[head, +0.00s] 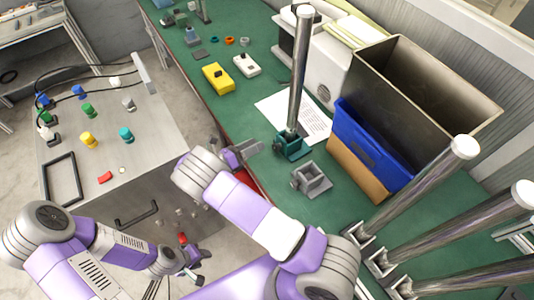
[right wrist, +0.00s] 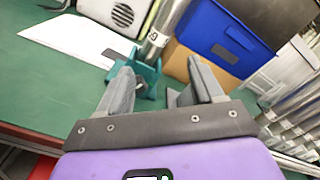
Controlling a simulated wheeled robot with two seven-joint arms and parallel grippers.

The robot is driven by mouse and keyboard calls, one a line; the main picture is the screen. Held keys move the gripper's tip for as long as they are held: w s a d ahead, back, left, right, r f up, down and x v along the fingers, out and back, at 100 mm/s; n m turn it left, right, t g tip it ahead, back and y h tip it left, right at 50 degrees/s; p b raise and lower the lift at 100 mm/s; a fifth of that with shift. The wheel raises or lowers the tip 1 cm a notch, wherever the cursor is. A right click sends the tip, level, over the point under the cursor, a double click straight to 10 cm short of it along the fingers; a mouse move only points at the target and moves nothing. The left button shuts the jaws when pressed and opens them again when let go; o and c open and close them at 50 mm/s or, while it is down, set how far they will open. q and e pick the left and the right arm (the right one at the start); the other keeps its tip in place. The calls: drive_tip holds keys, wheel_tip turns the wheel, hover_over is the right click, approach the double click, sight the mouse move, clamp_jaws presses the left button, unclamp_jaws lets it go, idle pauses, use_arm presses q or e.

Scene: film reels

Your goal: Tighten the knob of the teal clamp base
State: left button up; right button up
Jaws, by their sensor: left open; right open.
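The teal clamp base (head: 291,148) stands on the green bench with a tall metal pole (head: 300,70) upright in it. In the right wrist view the teal clamp base (right wrist: 149,76) shows beyond and between my fingers, partly covered by the left finger. My left gripper (head: 190,262) is open, low at the left near the metal cabinet, away from the bench.
A grey clamp base (head: 314,181) sits close in front of the teal one. A blue bin (head: 372,142) and several poles in stands (head: 425,180) are to the right. White paper (head: 312,118) lies behind the teal base. A yellow box (head: 217,78) lies farther left on the bench.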

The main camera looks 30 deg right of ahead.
drive_tip(key=b, duration=0.7)
approach(274, 148)
drive_tip(key=shift+w+d+f, duration=0.1)
drive_tip(key=shift+w+d, duration=0.05)
drive_tip(key=shift+d, duration=0.45)
use_arm(q)
wheel_tip(274, 148, down, 10)
drive_tip(key=b, duration=0.1)
drive_tip(key=shift+w, duration=0.15)
use_arm(e)
drive_tip(key=d, duration=0.7)
drive_tip(key=shift+w+d, duration=0.15)
drive_tip(key=shift+w, duration=0.15)
use_arm(q)
drive_tip(key=shift+f, duration=0.1)
use_arm(e)
drive_tip(key=c, duration=1.1)
drive_tip(key=shift+o, duration=0.2)
